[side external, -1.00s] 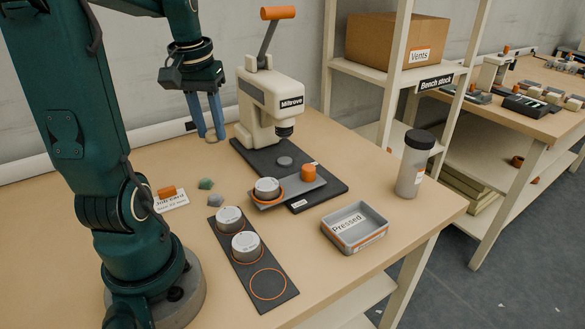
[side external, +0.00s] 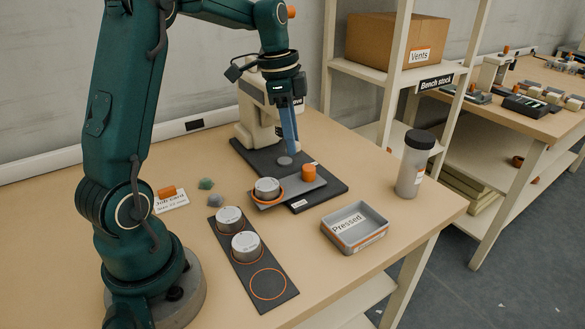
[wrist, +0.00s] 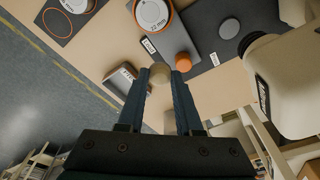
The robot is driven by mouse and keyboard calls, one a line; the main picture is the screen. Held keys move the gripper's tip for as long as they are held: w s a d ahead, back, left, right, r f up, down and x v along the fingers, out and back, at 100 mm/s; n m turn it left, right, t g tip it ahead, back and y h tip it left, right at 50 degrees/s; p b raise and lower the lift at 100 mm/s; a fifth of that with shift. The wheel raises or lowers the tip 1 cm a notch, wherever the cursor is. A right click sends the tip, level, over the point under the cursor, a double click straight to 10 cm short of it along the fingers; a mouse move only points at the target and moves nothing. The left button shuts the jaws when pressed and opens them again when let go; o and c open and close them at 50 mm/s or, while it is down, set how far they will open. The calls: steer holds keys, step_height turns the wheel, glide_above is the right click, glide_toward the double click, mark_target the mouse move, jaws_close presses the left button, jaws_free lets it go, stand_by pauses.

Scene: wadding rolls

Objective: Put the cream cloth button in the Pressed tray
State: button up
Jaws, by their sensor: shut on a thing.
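My gripper (side external: 293,149) is above the press base in the side view, its blue fingers pointing down. In the wrist view my gripper (wrist: 159,75) is shut on the small round cream cloth button (wrist: 160,71), held between the fingertips. The button cannot be made out clearly in the side view.
The cream press (side external: 252,118) stands behind my gripper on a dark base. A slide (side external: 300,187) carries a ringed die (side external: 267,186) and an orange knob (side external: 309,171). A dark-lidded jar (side external: 412,170) stands behind the tray. A mat with two dies (side external: 245,247) lies at left.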

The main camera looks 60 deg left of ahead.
steer(key=m, duration=0.1)
glide_above(355, 230)
steer(key=f, duration=0.8)
steer(key=shift+s+a+f, duration=0.15)
steer(key=shift+s+a, duration=0.05)
steer(key=shift+s, duration=0.05)
steer(key=shift+f, duration=2.05)
steer(key=shift+f, duration=0.1)
steer(key=o, duration=0.9)
